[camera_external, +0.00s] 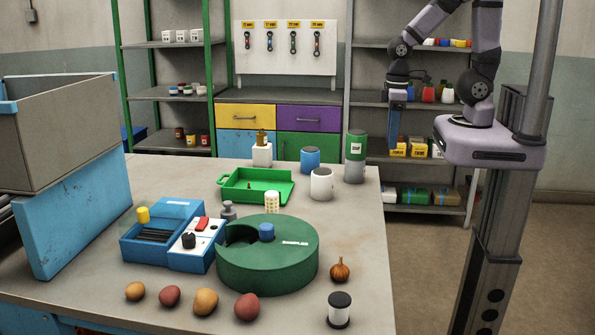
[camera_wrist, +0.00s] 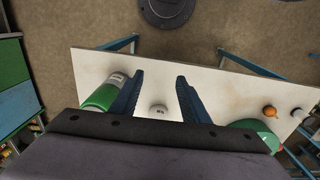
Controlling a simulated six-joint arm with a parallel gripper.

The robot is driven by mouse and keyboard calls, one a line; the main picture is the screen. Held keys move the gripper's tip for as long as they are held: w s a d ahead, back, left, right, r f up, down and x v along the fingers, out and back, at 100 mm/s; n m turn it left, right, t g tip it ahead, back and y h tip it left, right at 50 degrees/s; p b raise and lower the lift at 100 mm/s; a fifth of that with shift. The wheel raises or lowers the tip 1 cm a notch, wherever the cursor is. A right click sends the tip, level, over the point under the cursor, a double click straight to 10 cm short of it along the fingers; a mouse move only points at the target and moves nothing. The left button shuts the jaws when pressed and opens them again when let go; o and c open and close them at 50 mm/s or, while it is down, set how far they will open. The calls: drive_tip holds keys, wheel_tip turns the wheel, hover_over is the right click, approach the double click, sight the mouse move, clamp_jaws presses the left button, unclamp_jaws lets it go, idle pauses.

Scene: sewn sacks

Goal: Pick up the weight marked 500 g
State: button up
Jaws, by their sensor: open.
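A small grey knobbed weight (camera_external: 228,210) stands on the table behind the big green round block, beside the blue box. No marking on it is readable, so I cannot tell whether it is the 500 g one. It is not identifiable in the wrist view. My gripper (camera_external: 394,136) hangs high beyond the table's right edge, far from the weight.
A green round block (camera_external: 268,268), blue box (camera_external: 148,252), green tray (camera_external: 228,193), white cup (camera_external: 322,184) and tall green-grey can (camera_external: 355,158) crowd the table. An onion (camera_external: 340,270), potatoes (camera_external: 206,301) and a black-white spool (camera_external: 339,310) lie in front. Shelves stand behind.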

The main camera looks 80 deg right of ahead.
drive_tip(key=w+f+n+t+b, duration=0.3)
drive_tip(key=w+t+b, duration=0.45)
drive_tip(key=w, duration=2.25)
drive_tip(key=w+a+f+n+t+y+b, duration=0.1)
drive_tip(key=w+a+n+y+b, duration=0.3)
drive_tip(key=a, duration=0.5)
drive_tip(key=w+a+f+n+t+y+b, duration=0.1)
drive_tip(key=w+a+n+y, duration=0.1)
drive_tip(key=w+a+y, duration=0.5)
drive_tip(key=h, duration=0.1)
approach(230, 201)
drive_tip(key=shift+r+p+x, duration=0.15)
drive_tip(key=shift+p+x, duration=0.1)
drive_tip(key=shift+x, duration=0.45)
drive_tip(key=shift+r+p+x, duration=0.15)
drive_tip(key=shift+p+x, duration=0.05)
drive_tip(key=shift+x, duration=0.45)
drive_tip(key=shift+a+f, duration=0.1)
drive_tip(key=shift+f, duration=0.25)
drive_tip(key=shift+p+x, duration=0.9)
drive_tip(key=shift+x, duration=1.7)
